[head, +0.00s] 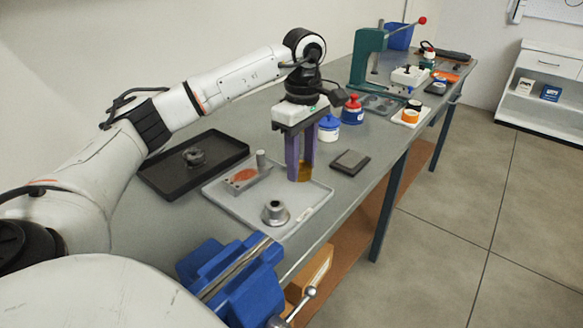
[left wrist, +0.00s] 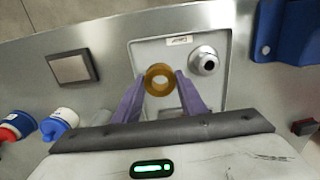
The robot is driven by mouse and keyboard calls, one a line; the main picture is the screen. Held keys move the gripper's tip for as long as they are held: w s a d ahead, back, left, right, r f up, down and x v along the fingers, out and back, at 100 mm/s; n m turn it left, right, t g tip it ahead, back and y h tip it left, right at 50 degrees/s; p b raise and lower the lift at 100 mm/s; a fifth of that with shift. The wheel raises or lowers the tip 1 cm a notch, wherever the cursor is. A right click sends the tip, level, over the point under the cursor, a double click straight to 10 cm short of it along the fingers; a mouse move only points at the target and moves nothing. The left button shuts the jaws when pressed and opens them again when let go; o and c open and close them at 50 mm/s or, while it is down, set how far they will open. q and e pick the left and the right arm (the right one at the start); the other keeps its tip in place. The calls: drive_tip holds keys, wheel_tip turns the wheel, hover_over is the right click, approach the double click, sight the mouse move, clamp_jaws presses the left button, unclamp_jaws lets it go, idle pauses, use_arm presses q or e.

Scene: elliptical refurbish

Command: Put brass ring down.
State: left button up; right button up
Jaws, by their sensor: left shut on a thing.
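The brass ring (left wrist: 160,80) is held between the two purple fingers of my left gripper (left wrist: 158,88), seen in the left wrist view. In the head view the left gripper (head: 301,173) points down over the right part of the light grey tray (head: 226,200), with the ring (head: 304,172) between its fingertips. I cannot tell whether the ring touches the tray. A grey metal cylinder part with a hole (head: 275,212) stands in the tray's front part. A block with an orange-brown patch and an upright post (head: 246,179) is also in the tray. My right gripper is not in view.
A black tray (head: 165,181) with a dark round part lies left of the grey tray. A blue vise (head: 232,280) is at the near bench edge. A dark square pad (head: 350,161), blue-capped jar (head: 328,128) and red-capped bottle (head: 352,110) stand to the right. A green press (head: 367,58) stands farther back.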

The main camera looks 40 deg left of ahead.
sight(300, 195)
use_arm(q)
drive_tip(key=shift+f, duration=2.75)
drive_tip(key=shift+f, duration=0.15)
drive_tip(key=o, duration=1.3)
drive_tip(key=shift+c, duration=0.2)
wheel_tip(300, 195, up, 12)
drive_tip(key=shift+r, duration=0.2)
